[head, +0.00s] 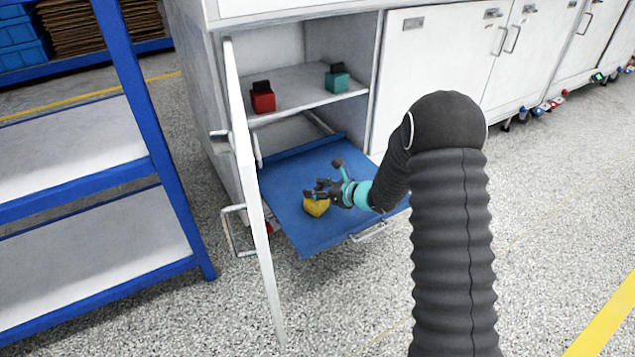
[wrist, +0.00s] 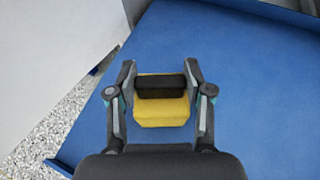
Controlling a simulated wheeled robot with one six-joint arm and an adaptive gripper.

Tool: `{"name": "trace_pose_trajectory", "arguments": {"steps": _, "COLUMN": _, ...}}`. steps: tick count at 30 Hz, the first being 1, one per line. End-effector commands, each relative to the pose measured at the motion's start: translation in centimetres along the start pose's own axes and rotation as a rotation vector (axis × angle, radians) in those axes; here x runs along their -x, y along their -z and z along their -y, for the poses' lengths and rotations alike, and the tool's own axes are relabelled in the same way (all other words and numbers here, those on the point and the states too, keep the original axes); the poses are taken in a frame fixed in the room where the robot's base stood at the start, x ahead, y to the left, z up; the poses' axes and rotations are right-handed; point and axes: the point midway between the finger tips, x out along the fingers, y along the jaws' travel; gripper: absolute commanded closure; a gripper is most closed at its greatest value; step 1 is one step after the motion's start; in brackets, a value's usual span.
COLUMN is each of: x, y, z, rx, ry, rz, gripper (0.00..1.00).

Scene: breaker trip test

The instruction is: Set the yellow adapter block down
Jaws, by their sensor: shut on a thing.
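The yellow adapter block (head: 316,207) is at the blue pull-out tray (head: 335,229) of the open cabinet, near its front left part. In the wrist view the yellow block (wrist: 162,112) has a black grip piece on top, between the two fingers. My gripper (head: 318,191) is shut on the block, and it also shows in the wrist view (wrist: 160,88). The blue tray surface (wrist: 250,90) lies below and around the block. I cannot tell whether the block touches the tray.
A red block (head: 262,101) and a teal block (head: 337,81) stand on the white shelf (head: 300,97) above the tray. The open cabinet door (head: 252,190) stands close on the left. A blue-framed rack (head: 150,110) is farther left. The tray's right side is clear.

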Motion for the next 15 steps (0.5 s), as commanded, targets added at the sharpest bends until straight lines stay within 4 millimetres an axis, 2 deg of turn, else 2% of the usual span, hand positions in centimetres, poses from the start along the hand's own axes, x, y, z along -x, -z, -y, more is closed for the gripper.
{"name": "trace_pose_trajectory", "arguments": {"steps": 14, "x": -0.16, "y": 0.16, "z": 0.09, "rx": 0.003, "ry": 0.001, "rz": 0.006, "gripper": 1.0}}
{"name": "trace_pose_trajectory", "arguments": {"steps": 15, "x": -0.18, "y": 0.41, "z": 0.02, "rx": 0.001, "ry": 0.0, "rz": 0.002, "gripper": 0.47}}
